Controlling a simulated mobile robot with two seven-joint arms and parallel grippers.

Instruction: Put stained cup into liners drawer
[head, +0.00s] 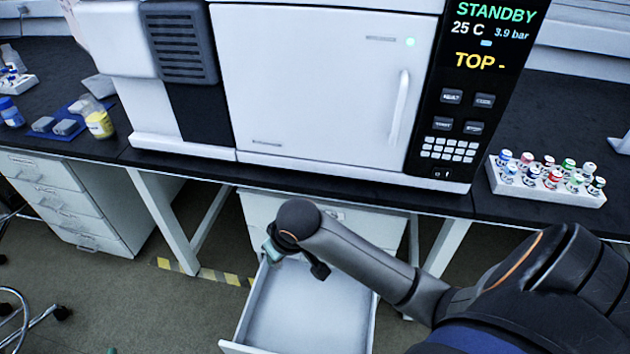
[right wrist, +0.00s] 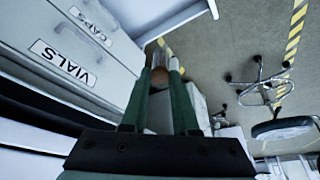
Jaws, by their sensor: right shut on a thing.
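My right gripper (head: 270,249) is over the left side of an open white drawer (head: 305,318) under the bench. In the right wrist view its green fingers (right wrist: 164,68) are shut on a small cup (right wrist: 160,88) with a brownish lower part. The cup is largely hidden between the fingers, and I cannot make it out in the head view. The open drawer's visible floor is bare, and no label on it can be read. My left gripper is not in view.
A white instrument (head: 310,90) stands on the dark bench above the drawer. A vial rack (head: 545,190) is at the right. A closed drawer unit (head: 75,205) stands at left. The right wrist view shows drawers labelled VIALS (right wrist: 66,62) and CAPS (right wrist: 90,27), and a chair (right wrist: 265,90).

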